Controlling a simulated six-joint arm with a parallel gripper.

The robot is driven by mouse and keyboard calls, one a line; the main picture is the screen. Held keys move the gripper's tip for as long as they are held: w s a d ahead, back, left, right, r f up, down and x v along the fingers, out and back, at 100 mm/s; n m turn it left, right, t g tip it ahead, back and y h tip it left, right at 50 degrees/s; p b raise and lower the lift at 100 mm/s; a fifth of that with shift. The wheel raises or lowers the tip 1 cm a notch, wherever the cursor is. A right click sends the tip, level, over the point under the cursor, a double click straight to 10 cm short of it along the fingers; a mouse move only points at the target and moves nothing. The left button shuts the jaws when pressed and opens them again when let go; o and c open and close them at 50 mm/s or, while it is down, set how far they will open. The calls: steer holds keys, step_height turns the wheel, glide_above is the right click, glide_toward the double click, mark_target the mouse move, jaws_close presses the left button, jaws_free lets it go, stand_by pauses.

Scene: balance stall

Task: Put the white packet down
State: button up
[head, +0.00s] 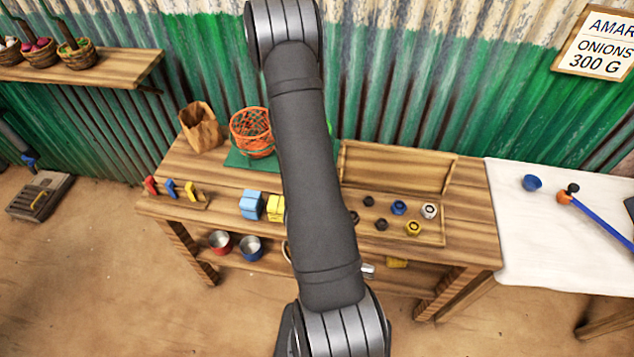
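I see no white packet in the head view; my arm covers the middle of the table and could hide it. A blue packet (251,205) and a yellow packet (275,209) stand side by side on the wooden table (330,205), just left of my arm. My gripper does not show, so I cannot see whether it holds anything. A small pale thing (368,270) shows at the right edge of my arm, below the tabletop; I cannot tell what it is.
An open wooden box (398,166) holds several weights. Red and blue cups (250,247) are underneath. A white-covered table (520,240) is at right.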

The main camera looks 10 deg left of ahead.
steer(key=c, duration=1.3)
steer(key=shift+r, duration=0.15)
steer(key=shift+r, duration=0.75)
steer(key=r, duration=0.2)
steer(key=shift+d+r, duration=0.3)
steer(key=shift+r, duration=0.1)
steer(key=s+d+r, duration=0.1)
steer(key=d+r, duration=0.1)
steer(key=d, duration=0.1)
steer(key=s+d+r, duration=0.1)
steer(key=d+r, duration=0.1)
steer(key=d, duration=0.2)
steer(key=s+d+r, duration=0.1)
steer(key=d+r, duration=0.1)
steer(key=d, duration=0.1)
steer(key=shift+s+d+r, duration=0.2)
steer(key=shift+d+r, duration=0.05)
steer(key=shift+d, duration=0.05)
